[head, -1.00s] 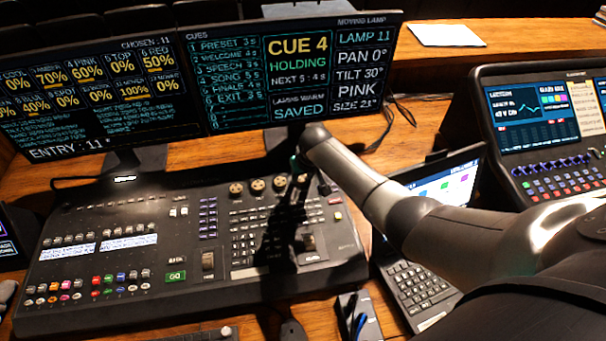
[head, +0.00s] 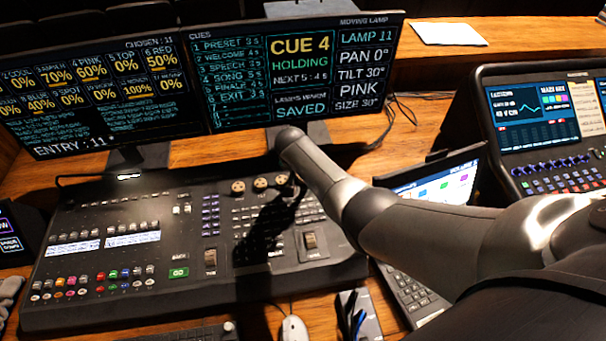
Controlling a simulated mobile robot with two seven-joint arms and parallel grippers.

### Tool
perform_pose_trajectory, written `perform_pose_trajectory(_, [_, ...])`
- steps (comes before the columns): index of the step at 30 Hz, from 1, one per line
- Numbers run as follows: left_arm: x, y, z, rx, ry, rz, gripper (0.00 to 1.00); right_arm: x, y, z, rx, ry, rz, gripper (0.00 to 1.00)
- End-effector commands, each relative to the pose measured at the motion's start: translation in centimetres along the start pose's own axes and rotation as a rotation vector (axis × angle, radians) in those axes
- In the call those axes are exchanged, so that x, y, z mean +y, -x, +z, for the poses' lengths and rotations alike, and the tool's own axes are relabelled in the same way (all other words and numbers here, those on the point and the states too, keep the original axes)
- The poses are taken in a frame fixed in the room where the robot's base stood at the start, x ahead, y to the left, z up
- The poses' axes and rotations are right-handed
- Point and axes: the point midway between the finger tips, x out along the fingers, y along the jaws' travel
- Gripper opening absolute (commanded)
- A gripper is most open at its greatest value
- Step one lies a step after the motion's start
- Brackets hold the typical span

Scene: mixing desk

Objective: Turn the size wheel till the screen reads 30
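The right-hand screen (head: 294,72) shows the moving lamp column: lamp 11, pan 0°, tilt 30°, pink, size 30°. The lighting desk (head: 190,235) lies below it. A row of small round brass-coloured wheels runs along its top right; three of them show (head: 260,184). The size wheel cannot be told apart with certainty; the right end of the row is behind my arm. My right arm comes in from the right, and my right gripper (head: 295,183) is at that end, mostly hidden in dark shadow. Its fingers and any contact are unclear. My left gripper is not in view.
A left screen (head: 90,90) shows lamp percentages. A laptop (head: 435,185) is partly behind my arm, and a second console (head: 545,130) stands at the right. A white mouse (head: 293,329) lies at the front. A paper (head: 452,33) lies on the back ledge.

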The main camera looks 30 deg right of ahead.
Motion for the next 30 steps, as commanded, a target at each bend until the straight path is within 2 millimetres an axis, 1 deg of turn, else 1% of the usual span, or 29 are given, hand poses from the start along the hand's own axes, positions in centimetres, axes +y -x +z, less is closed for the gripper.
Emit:
perform_pose_trajectory(15, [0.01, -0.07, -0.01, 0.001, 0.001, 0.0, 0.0, -0.04, -0.02, 0.09, -0.002, -0.022, 0.009, 0.0])
perform_pose_trajectory(16, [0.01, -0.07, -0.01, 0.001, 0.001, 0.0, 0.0, -0.04, -0.02, 0.09, -0.002, -0.022, 0.009, 0.44])
perform_pose_trajectory(18, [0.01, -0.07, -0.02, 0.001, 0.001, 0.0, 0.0, -0.03, -0.02, 0.09, -0.002, -0.022, 0.009, 0.52])
perform_pose_trajectory(19, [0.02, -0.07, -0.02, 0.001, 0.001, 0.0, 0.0, -0.03, -0.02, 0.08, -0.002, -0.022, 0.009, 0.55])
perform_pose_trajectory(20, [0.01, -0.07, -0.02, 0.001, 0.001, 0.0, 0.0, -0.03, -0.02, 0.08, -0.002, -0.022, 0.009, 0.56])
perform_pose_trajectory(26, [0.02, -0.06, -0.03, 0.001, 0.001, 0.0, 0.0, -0.03, 0.0, 0.05, -0.001, -0.021, 0.009, 0.56])
perform_pose_trajectory(30, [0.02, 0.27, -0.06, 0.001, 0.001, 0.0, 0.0, -0.04, 0.46, 0.02, -0.001, -0.021, 0.009, 0.56])
